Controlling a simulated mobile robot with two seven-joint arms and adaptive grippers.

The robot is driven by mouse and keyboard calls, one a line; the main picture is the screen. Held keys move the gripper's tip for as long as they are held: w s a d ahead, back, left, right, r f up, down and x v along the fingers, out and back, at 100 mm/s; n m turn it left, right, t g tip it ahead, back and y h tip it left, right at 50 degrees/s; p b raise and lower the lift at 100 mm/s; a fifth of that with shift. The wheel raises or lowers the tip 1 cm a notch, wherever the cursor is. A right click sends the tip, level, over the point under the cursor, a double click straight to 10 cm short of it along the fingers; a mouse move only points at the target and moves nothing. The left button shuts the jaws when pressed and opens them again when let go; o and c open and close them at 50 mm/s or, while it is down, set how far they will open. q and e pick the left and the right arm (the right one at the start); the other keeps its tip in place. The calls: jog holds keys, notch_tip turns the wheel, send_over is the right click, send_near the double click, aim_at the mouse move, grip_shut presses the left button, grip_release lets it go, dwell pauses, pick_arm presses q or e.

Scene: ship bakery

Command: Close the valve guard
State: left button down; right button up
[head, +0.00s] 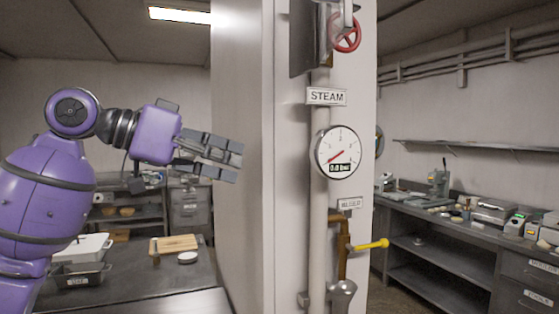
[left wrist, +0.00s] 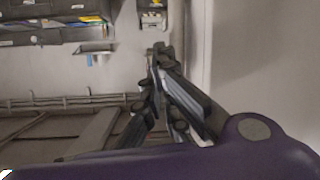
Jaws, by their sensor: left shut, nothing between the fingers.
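The valve guard (head: 303,42) is a dark grey plate at the top of the head view, cut off by the upper edge. It stands to the left of the red handwheel (head: 347,36), whose front shows uncovered. My left gripper (head: 238,162) is shut and empty, held left of the pillar's front face, lower than the guard and clearly apart from it. The left wrist view shows its fingers (left wrist: 160,52) coming together at the tips; the guard is not recognisable there. My right gripper is not in view.
A white pipe with a STEAM sign (head: 327,96) and a round gauge (head: 338,152) runs down the pillar (head: 240,200). A yellow lever (head: 372,244) sticks out lower down. A worktop (head: 130,275) with a cutting board is lower left; a bench (head: 440,222) stands right.

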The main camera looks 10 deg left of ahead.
pick_arm(q)
jog(key=s+a+r+m+g+h, duration=0.1)
jog(key=s+r+m+h, duration=0.2)
jog(key=s+r, duration=0.85)
jog(key=s+a+r+m+g+h, duration=0.1)
jog(key=s+r+m+h, duration=0.1)
jog(key=s+r, duration=0.9)
jog(key=w+d+r+p, duration=0.1)
jog(key=w+d+r, duration=0.1)
jog(key=w+d, duration=0.6)
jog(key=d, duration=0.5)
jog(key=shift+w+d+r+p, duration=0.15)
jog(key=shift+w+r+p, duration=0.05)
jog(key=shift+w+p, duration=0.1)
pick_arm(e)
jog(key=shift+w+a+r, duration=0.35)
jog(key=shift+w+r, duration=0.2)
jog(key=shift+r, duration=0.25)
